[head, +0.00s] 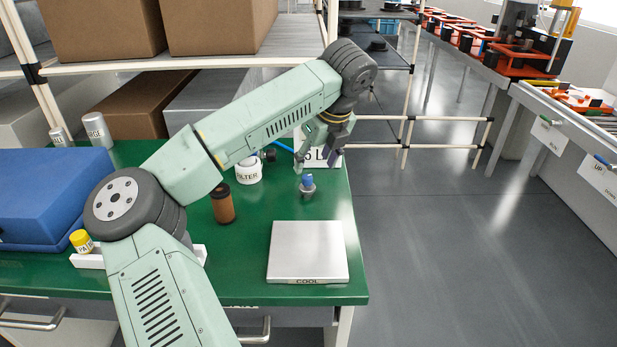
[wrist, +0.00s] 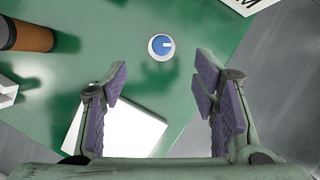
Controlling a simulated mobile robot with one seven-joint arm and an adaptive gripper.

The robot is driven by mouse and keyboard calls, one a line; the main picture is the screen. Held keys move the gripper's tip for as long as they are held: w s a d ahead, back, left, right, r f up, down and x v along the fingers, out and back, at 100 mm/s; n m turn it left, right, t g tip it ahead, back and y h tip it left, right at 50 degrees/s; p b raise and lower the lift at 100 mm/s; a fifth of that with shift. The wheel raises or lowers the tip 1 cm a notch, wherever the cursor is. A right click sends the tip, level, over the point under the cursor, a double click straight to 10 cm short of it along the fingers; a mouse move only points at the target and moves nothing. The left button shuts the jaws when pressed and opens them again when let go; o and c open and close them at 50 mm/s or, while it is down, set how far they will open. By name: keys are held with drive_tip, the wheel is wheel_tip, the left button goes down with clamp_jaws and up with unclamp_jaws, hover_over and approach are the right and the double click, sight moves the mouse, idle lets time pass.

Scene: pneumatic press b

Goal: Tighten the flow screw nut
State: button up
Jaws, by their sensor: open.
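A small fitting with a blue knob on a grey base (head: 307,185), likely the flow screw nut, stands upright on the green table near its right edge. In the wrist view it shows from above as a blue disc with a white mark and a pale rim (wrist: 161,47). My gripper (head: 317,161) is above and slightly behind it, fingers pointing down. In the wrist view my gripper (wrist: 161,73) is open and empty, its purple pads wide apart. The knob lies ahead of the fingertips, roughly centred between them, not touching either.
A silver plate marked COOL (head: 307,251) lies in front of the fitting. A brown bottle (head: 223,204) and a white FILTER container (head: 249,171) stand to the left. A sign (head: 319,148) is behind. A blue box (head: 50,192) fills the far left. Green tabletop around the fitting is clear.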

sight(309, 179)
drive_tip(key=p+x, duration=0.2)
drive_tip(key=x, duration=0.6)
drive_tip(key=shift+f, duration=0.3)
drive_tip(key=shift+c, duration=0.4)
drive_tip(key=c, duration=1.1)
